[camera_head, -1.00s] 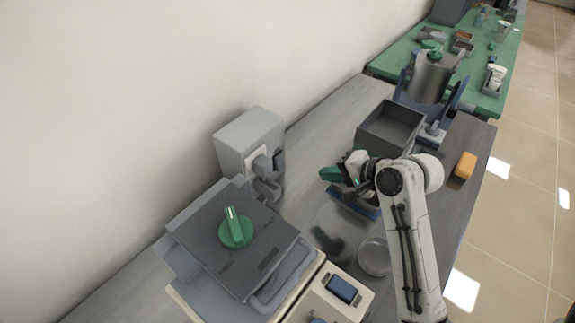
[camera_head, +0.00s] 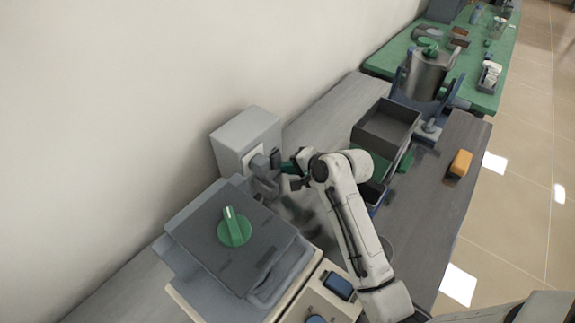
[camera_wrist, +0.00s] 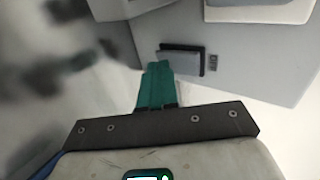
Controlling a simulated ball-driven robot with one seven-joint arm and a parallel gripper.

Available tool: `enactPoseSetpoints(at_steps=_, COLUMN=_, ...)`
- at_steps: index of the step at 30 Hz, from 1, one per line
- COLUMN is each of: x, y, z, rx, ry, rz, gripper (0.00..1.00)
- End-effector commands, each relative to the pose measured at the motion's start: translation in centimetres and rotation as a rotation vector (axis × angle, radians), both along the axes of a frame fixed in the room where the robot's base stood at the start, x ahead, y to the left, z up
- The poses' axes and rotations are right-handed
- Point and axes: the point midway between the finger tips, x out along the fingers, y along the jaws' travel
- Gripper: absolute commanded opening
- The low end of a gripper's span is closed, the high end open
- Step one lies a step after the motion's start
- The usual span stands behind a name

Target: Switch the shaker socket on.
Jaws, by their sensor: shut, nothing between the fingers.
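The shaker socket is a grey box (camera_head: 246,135) on the bench against the wall, with a plug and lead on its front. Its switch (camera_head: 276,158) is a dark rocker at the box's right side; it also shows in the wrist view as a grey-blue rocker (camera_wrist: 181,63) beside a small label. My gripper (camera_head: 286,168) has green fingers, shut and empty, just in front of the switch. In the wrist view the fingertips (camera_wrist: 158,68) lie at the rocker's left edge. I cannot tell whether they touch it. The rocker's on or off position is unclear.
A grey-lidded machine with a green knob (camera_head: 235,228) stands in front of the socket. A dark open bin (camera_head: 386,128), a metal pot (camera_head: 426,76) and an orange block (camera_head: 460,163) sit further right.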

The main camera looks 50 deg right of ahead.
Motion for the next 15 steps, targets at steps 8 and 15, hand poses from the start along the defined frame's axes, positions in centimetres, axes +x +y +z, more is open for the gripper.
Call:
enactPoseSetpoints(at_steps=8, x=0.55, y=0.02, z=-0.14, rx=0.000, ry=0.002, rz=0.000, gripper=0.00)
enactPoseSetpoints(at_steps=15, x=0.63, y=0.04, z=-0.43, rx=0.001, ry=-0.012, rz=0.001, gripper=0.00)
